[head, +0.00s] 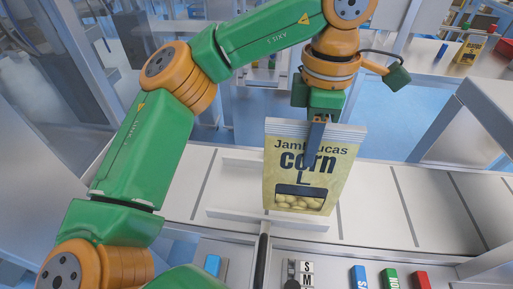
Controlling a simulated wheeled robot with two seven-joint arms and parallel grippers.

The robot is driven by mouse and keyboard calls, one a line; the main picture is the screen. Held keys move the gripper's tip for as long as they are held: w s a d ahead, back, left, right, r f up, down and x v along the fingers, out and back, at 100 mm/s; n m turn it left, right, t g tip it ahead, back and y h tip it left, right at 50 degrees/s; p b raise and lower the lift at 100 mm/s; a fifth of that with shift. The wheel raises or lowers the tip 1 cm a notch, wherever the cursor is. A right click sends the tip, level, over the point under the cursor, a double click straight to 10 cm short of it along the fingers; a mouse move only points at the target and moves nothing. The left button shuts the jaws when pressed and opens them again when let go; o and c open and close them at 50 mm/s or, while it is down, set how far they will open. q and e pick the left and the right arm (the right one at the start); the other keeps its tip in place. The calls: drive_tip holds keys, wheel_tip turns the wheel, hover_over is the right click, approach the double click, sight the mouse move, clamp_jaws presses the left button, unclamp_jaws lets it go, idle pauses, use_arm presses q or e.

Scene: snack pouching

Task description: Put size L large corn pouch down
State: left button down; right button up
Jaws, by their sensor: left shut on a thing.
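My left gripper (317,128) comes down from above and is shut on the pouch's top edge. The pouch's bottom is at the pale conveyor-like surface (375,215), beside low white rails (240,217). I cannot tell whether it touches the surface. My right gripper is not in view.
Small blue (359,277), green (389,279) and red (420,279) blocks lie at the front right. Tiles marked S and M (307,267) are near the front middle. A grey metal frame (470,125) stands at right. The surface right of the pouch is clear.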

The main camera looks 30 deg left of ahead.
use_arm(q)
drive_tip(key=w+a+f+p, duration=0.2)
drive_tip(key=w+a+f, duration=0.2)
drive_tip(key=a+f, duration=0.5)
wheel_tip(320, 180, down, 2)
drive_tip(key=shift+w+f, duration=0.15)
drive_tip(key=shift+w, duration=0.15)
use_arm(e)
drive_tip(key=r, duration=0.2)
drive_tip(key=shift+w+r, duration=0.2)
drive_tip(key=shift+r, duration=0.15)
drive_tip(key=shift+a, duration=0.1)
use_arm(q)
drive_tip(key=c, duration=1)
unclamp_jaws()
drive_tip(key=shift+f, duration=0.15)
drive_tip(key=o, duration=0.3)
drive_tip(key=shift+o, duration=0.3)
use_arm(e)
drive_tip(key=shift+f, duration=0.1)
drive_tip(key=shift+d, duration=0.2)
